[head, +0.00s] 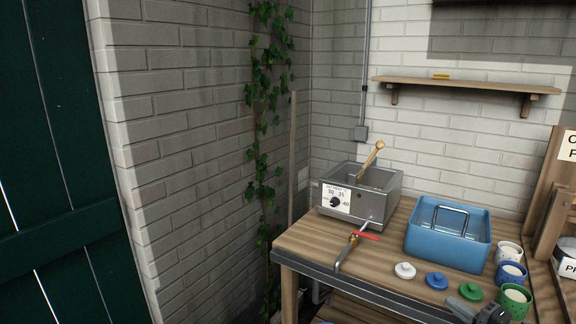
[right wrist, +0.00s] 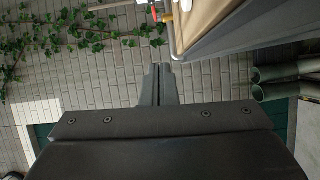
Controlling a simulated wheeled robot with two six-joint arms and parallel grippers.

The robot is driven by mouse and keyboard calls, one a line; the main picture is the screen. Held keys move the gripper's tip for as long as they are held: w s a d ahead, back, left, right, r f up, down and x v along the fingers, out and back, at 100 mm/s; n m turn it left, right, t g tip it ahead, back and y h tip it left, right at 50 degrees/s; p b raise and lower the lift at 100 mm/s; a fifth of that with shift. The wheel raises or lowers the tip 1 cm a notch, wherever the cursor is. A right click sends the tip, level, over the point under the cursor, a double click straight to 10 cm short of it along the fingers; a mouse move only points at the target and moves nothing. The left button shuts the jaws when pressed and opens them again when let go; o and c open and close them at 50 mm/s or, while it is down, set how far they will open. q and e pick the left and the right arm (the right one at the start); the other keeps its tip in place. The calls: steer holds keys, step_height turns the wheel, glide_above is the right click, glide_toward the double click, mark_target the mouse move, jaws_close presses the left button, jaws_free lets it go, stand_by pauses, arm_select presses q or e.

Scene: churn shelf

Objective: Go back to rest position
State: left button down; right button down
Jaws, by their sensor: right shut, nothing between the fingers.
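My right gripper (head: 462,308) is dark grey and shows at the bottom edge of the head view, at the front of the wooden bench (head: 392,247). Its two fingers are together and empty in the right wrist view (right wrist: 160,75). It is close to a green lid (head: 471,292) and a green spotted cup (head: 514,301); whether it touches anything there I cannot tell. My left gripper is not in view.
The bench holds a steel heater box (head: 337,197) with a wooden-handled tool, a red-levered tap (head: 352,240), a blue tub (head: 424,243), a white lid (head: 405,270), a blue lid (head: 437,281) and spotted cups. Dark green boots (right wrist: 285,74) show beside the bench in the wrist view.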

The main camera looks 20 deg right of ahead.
steer(key=s+a+f+m+g+h, duration=0.3)
steer(key=a+f+m, duration=0.3)
steer(key=s+a+f+m+g+h, duration=0.3)
steer(key=s+a+f+m, duration=0.15)
steer(key=a+f, duration=0.2)
steer(key=s+a+m+g, duration=0.8)
steer(key=s+a+m, duration=0.25)
steer(key=s, duration=0.45)
step_height(320, 180, down, 25)
steer(key=d+g, duration=0.1)
steer(key=d, duration=0.1)
steer(key=s+a+f+g+y, duration=0.1)
steer(key=s+f, duration=1.4)
steer(key=f, duration=0.1)
steer(key=shift+a, duration=0.35)
steer(key=shift+s, duration=0.1)
